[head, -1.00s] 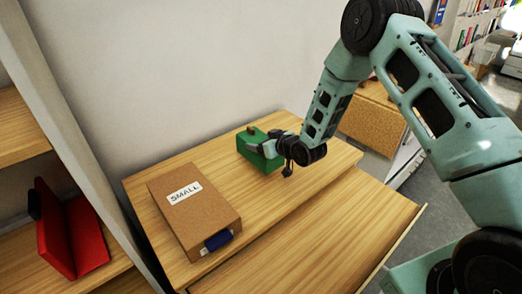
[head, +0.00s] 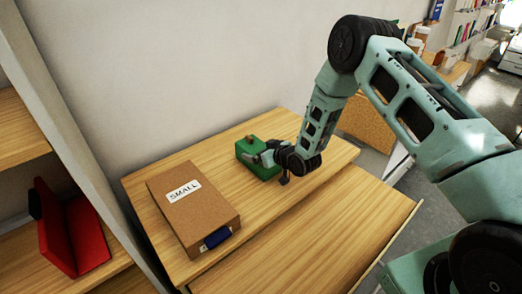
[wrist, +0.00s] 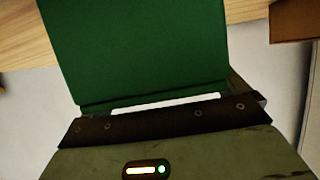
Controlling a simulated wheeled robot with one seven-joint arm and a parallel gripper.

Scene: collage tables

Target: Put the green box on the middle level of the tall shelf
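The green box (head: 246,150) stands on the wooden table toward its back right, with a small brown piece at its top. My gripper (head: 267,156) is at its right side, and a pale finger lies over or against the box. In the wrist view the green box (wrist: 140,50) fills the upper middle, close in front of the gripper's dark edge, with a thin white strip between. Whether the fingers press on the box is hidden. The tall shelf (head: 85,150) is at the left; a lower board and a higher board show.
A brown box marked SMALL (head: 185,215) lies on the table (head: 140,200) left of the green box, with a dark blue item (head: 216,238) at its front. A red item (head: 75,235) is on the shelf's lower visible board. The higher visible board (head: 20,135) looks clear.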

